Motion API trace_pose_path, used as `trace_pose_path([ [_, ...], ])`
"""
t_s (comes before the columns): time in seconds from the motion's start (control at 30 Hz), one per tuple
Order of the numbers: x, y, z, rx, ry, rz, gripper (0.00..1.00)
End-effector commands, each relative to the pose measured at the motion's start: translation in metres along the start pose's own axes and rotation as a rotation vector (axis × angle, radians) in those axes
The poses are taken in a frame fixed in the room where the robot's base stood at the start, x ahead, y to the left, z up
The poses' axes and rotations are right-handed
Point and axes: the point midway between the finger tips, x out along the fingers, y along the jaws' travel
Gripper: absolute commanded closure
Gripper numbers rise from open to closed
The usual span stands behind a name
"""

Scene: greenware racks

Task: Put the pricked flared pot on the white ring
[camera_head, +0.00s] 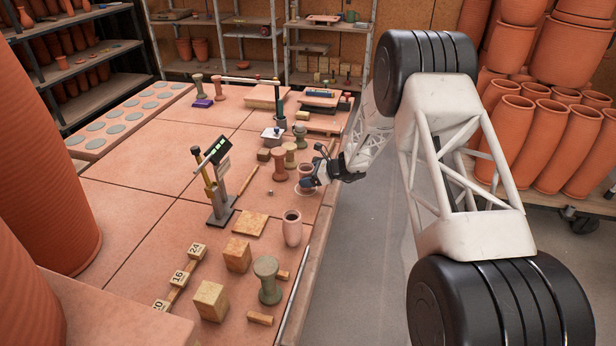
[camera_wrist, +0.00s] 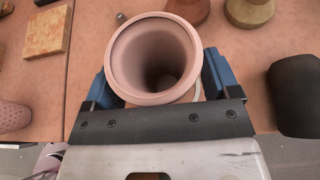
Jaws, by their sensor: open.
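A flared clay pot (camera_wrist: 155,50) stands upright between the blue fingers of my gripper (camera_wrist: 158,85) in the wrist view; its mouth is empty. It also shows in the head view (camera_head: 306,169), partly behind my gripper (camera_head: 318,176). The fingers are open on either side of it. Whether its outer wall is pricked is hidden or too small to tell. A pale arc, seemingly the white ring (camera_wrist: 198,88), shows by its base, mostly hidden under it. A second pink pot (camera_head: 292,228) stands nearer; its wall shows fine dots in the wrist view (camera_wrist: 12,116).
Clay spools (camera_head: 279,165) stand just left of my gripper. A scale-like stand (camera_head: 222,190) with a lit display is farther left. Wooden blocks (camera_head: 237,254), a board (camera_head: 249,223) and a grey-green spool (camera_head: 267,279) lie nearer. The tabletop's left middle is clear.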

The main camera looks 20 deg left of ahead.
Motion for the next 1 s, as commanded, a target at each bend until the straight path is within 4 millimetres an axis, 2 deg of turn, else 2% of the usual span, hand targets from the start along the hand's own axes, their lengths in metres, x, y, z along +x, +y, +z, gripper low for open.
trace_pose_path([
  [0.2, -0.001, 0.000, 0.003, -0.001, 0.000, 0.000, 0.18],
  [0.37, -0.012, -0.001, 0.003, 0.000, 0.000, -0.001, 0.18],
  [1.0, -0.104, -0.001, 0.003, -0.001, -0.001, -0.002, 0.18],
])
